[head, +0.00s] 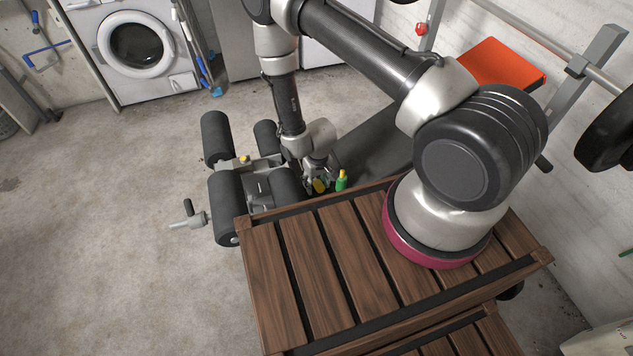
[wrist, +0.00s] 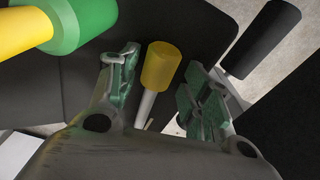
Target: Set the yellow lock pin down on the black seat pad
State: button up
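The yellow lock pin has a yellow knob (wrist: 162,66) and a thin grey shaft. In the wrist view it shows between the two fingers of my gripper (wrist: 162,85), with a visible gap on either side. My gripper (head: 318,178) is open, low beside the weight bench. In the head view the yellow knob (head: 319,187) shows just below the gripper. The black seat pad (head: 372,148) is partly hidden by my arm; its dark surface (wrist: 205,35) fills much of the wrist view behind the pin. I cannot tell whether the pin touches it.
A green and yellow object (head: 341,181) stands close right of my gripper; it fills the upper left of the wrist view (wrist: 85,22). Black foam rollers (head: 227,208) lie left. A slatted wooden bench top (head: 290,270) is in front. Open concrete floor lies left.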

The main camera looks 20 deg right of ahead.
notch_tip(320, 180, up, 12)
jog(key=shift+s+r, duration=0.2)
jog(key=shift+s, duration=0.25)
jog(key=w+d+r+t, duration=0.1)
jog(key=d+r, duration=0.2)
jog(key=r, duration=1.2)
jog(key=w+d+r, duration=0.1)
jog(key=d+r, duration=0.2)
jog(key=r, duration=1.1)
jog(key=s+d+r+t, duration=0.1)
jog(key=s+d+r, duration=0.3)
jog(key=s+r, duration=0.5)
jog(key=s+d+r+m+t, duration=0.1)
jog(key=s+d+r, duration=0.4)
jog(key=s+r, duration=0.5)
jog(key=shift+s+m, duration=0.3)
jog(key=shift+s, duration=0.45)
